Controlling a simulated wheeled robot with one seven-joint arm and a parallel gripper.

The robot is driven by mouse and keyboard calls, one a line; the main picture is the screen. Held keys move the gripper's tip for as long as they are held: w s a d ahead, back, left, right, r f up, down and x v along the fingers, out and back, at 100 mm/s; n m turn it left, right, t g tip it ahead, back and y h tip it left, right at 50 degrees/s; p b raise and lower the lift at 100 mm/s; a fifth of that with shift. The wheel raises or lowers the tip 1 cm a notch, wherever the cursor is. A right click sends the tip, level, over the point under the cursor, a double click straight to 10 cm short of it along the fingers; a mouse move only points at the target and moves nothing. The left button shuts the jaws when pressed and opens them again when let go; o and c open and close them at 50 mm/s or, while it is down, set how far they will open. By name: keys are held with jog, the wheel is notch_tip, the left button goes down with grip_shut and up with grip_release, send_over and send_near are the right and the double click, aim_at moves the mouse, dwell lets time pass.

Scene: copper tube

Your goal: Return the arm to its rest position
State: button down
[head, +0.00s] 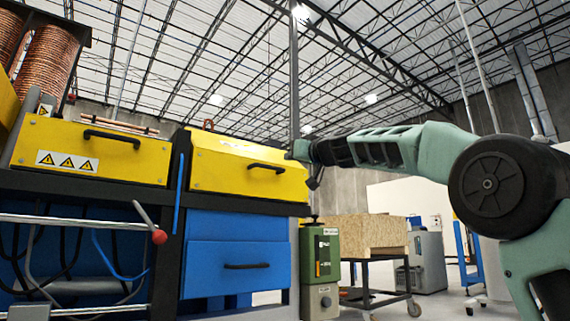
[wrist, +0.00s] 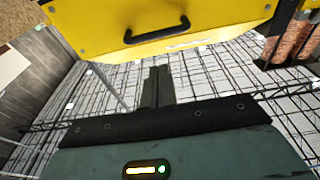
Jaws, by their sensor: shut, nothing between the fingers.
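My arm stretches from the right edge of the head view to the middle. My gripper (head: 316,180) is at its left end, dark and small, beside the right end of a yellow cover with a black handle (head: 240,165). In the wrist view my gripper's fingers (wrist: 157,75) are together with nothing between them. They point toward the yellow cover (wrist: 200,20) and its black handle, apart from the handle. Thin copper tubes (head: 115,122) lie on top of the left yellow cover (head: 90,150) in the head view.
Copper coils (head: 45,60) stand at the upper left, also in the wrist view (wrist: 293,40). A blue drawer (head: 238,267) is below the yellow covers. A red-knobbed lever (head: 158,236) sticks out. A green cabinet (head: 320,255) and a wheeled cart with a wooden box (head: 362,237) stand behind my arm.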

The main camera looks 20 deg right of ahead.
jog(key=shift+s+f, duration=0.25)
jog(key=shift+s, duration=0.25)
